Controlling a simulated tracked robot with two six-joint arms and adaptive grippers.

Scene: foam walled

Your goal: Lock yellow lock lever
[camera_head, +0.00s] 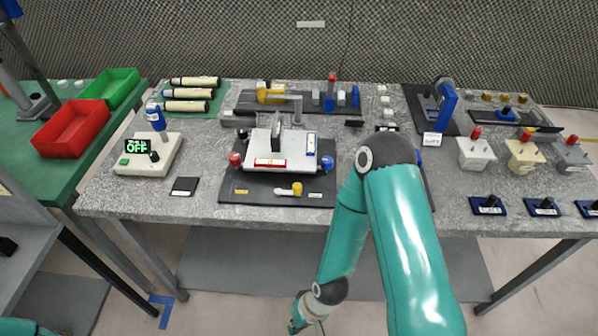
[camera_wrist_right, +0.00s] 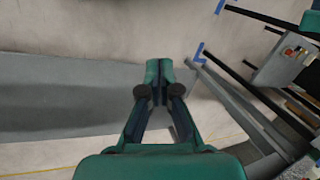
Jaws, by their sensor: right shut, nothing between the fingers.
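The yellow lock lever (camera_head: 296,188) is a small lever with a yellow knob at the front of a dark base plate (camera_head: 228,197). Its pale arm points left from the knob. A yellow label lies to its left and a pale label to its right. My right gripper (camera_head: 294,326) hangs low in front of the table, far below the lever, and is partly cut off by the frame. In the right wrist view, its fingers (camera_wrist_right: 159,82) are together and empty, over the floor. My left gripper is not seen.
Above the lever is a white plate (camera_head: 257,147) with red and blue knobs beside it. A control box (camera_head: 147,155) stands left on the grey table (camera_head: 200,208). My right arm covers part of the table right of the fixture. Blue-based switches (camera_head: 488,206) stand farther right.

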